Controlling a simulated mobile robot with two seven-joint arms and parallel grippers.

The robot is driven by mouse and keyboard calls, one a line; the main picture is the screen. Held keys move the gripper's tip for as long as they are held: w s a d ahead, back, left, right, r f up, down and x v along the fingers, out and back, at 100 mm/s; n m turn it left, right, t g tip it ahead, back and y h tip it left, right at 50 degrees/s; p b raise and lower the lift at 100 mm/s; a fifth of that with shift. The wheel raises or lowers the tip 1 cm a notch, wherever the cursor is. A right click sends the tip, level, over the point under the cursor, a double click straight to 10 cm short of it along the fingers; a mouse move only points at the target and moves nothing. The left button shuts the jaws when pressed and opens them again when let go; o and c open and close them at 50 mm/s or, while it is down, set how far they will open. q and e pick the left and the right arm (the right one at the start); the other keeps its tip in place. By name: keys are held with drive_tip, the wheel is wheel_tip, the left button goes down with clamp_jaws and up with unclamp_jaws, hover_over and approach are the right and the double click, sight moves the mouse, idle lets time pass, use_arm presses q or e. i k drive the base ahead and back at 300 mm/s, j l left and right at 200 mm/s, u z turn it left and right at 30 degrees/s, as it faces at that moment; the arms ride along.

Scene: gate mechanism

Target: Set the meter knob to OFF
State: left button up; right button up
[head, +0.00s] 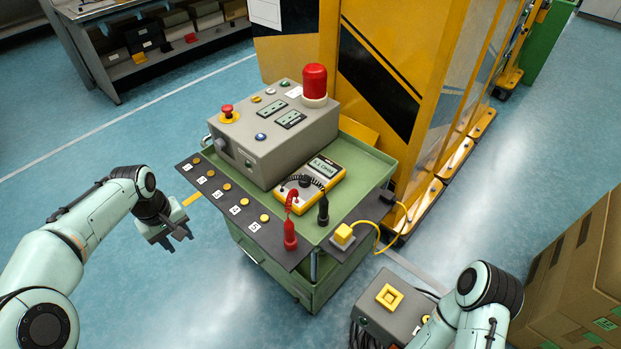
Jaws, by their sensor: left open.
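The yellow meter (335,178) lies on the green cart's top, beside the grey control box. Its grey display faces up, with small text I cannot read surely. The dark round meter knob (304,182) sits below the display, partly behind the red probe's coiled lead; its pointer setting is too small to tell. My left gripper (188,216) is open and empty, left of the cart's near-left edge and well apart from the meter. My right arm shows at the lower right, but its gripper is not in view.
The grey control box (270,133) with a red beacon (315,82) stands behind. Cardboard boxes (575,270) stand far right.

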sight(301, 184)
drive_tip(key=z, duration=1.55)
drive_tip(key=k+j+z, duration=0.1)
drive_tip(key=j+z, duration=0.3)
drive_tip(key=j, duration=1.05)
